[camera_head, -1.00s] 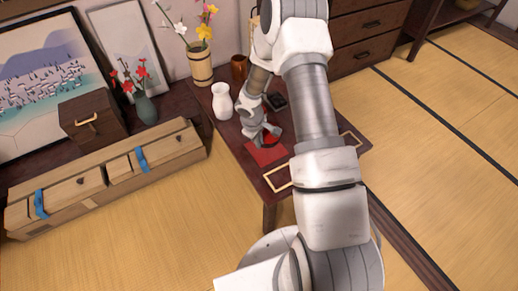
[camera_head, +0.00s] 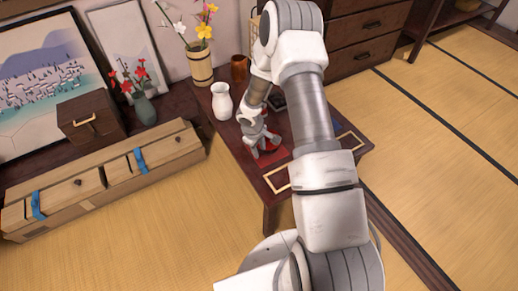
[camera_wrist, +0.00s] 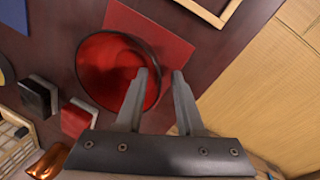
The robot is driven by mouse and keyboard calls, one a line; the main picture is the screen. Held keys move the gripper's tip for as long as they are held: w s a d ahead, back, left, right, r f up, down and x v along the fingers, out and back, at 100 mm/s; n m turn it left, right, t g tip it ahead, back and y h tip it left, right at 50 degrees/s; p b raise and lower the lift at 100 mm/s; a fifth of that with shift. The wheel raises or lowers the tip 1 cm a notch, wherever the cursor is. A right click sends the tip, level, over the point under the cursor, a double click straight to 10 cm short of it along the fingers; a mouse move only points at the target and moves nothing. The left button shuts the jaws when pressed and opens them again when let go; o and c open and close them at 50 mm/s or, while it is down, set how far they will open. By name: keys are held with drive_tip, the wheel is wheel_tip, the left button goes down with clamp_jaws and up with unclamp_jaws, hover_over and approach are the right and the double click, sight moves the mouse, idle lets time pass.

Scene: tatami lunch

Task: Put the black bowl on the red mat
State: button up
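The black bowl (camera_wrist: 98,72), with a red inside and a dark rim, sits at the red mat (camera_wrist: 170,38) in the wrist view, covering part of it. How fully its base rests on the mat is hidden. The mat also shows in the head view (camera_head: 268,159), where my gripper mostly hides the bowl. My gripper (camera_wrist: 160,74) is open at the bowl's right side: the left finger overlaps the bowl's inside, and the right finger is outside the rim. I cannot tell whether either finger touches it.
The dark low table (camera_head: 236,150) also holds a white vase (camera_head: 222,102), a brown cup (camera_head: 240,68) and a bamboo vase (camera_head: 200,67) with flowers. A wooden frame (camera_wrist: 212,12) lies beyond the mat.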

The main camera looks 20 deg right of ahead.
drive_tip(key=shift+r, duration=0.1)
drive_tip(key=s+r+m+t+h+p, duration=0.15)
drive_tip(key=s+r, duration=0.25)
drive_tip(key=r, duration=1.4)
drive_tip(key=s+r+m+p, duration=0.2)
drive_tip(key=s+r+p, duration=0.15)
drive_tip(key=r, duration=1.45)
drive_tip(key=s+a+r+m+t+y, duration=0.1)
drive_tip(key=s+a+r, duration=0.2)
drive_tip(key=s+r, duration=0.3)
drive_tip(key=s+a+r+m+t+y, duration=0.1)
drive_tip(key=s+r, duration=0.4)
drive_tip(key=s, duration=0.7)
drive_tip(key=a+m+y+b, duration=0.1)
drive_tip(key=a, duration=0.1)
drive_tip(key=shift+s+a+r+t, duration=0.35)
drive_tip(key=shift+s+a, duration=0.05)
drive_tip(key=shift+r+y, duration=0.1)
drive_tip(key=shift+y, duration=0.15)
